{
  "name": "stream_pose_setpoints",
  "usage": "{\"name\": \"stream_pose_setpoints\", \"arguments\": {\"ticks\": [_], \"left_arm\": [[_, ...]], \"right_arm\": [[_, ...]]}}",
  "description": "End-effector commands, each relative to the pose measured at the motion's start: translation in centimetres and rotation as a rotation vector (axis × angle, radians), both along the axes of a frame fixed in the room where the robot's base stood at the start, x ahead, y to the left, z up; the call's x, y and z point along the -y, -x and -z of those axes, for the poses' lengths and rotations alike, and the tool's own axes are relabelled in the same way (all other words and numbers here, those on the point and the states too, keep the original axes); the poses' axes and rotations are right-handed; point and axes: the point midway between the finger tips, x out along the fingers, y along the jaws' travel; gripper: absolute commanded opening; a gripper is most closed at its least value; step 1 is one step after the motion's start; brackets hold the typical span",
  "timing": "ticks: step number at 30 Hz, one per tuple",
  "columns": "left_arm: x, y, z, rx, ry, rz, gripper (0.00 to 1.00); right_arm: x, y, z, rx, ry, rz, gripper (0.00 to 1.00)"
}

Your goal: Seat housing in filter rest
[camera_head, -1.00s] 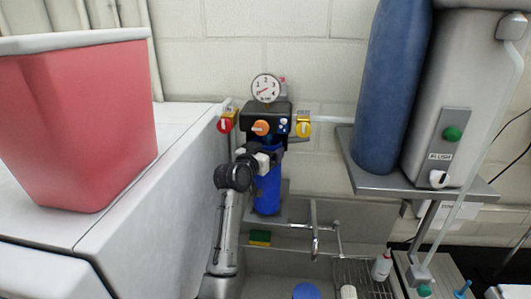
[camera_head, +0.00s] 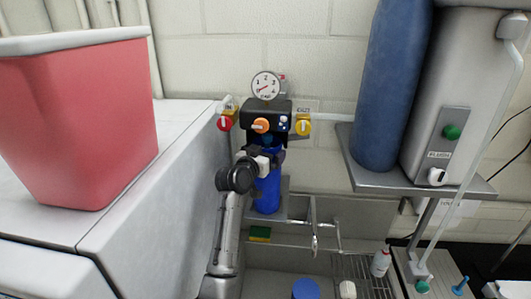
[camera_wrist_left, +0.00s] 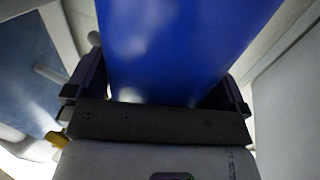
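The blue cylindrical housing (camera_head: 268,188) is upright below the black filter head (camera_head: 266,112) at the wall. Its lower end is at or just above a grey ledge (camera_head: 292,207), perhaps the filter rest; I cannot tell whether it touches. My left gripper (camera_head: 268,158) is at the housing's upper part, just under the head. In the left wrist view the housing (camera_wrist_left: 180,45) fills the space between the two dark fingers (camera_wrist_left: 165,95), which appear closed on its sides. The housing's top is partly hidden by the gripper. My right gripper is not in view.
A gauge (camera_head: 265,86) sits above the head, with a red valve (camera_head: 225,123) at left and a yellow one (camera_head: 303,125) at right. A red bin (camera_head: 85,120) is at left. A shelf (camera_head: 420,187) with a blue tank (camera_head: 392,90) is at right. A faucet (camera_head: 316,240) stands nearby.

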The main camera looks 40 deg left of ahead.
Motion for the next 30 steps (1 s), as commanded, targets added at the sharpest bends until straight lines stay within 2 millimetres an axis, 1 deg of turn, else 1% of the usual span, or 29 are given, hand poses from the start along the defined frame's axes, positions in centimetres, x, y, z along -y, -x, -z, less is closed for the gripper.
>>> {"name": "stream_pose_setpoints", "arguments": {"ticks": [6,15,21,30], "left_arm": [[0.0,0.2,-0.3,0.0,0.0,0.0,1.0],[0.5,3.5,-0.1,0.002,-0.001,-0.001,1.0],[0.8,5.0,-0.2,0.0,0.0,0.0,1.0],[0.8,5.4,-0.3,0.0,0.0,0.0,1.0]], "right_arm": [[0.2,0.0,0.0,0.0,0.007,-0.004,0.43],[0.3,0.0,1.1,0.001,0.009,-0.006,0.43],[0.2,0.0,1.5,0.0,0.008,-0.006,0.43],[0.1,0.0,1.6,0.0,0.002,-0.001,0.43]]}}
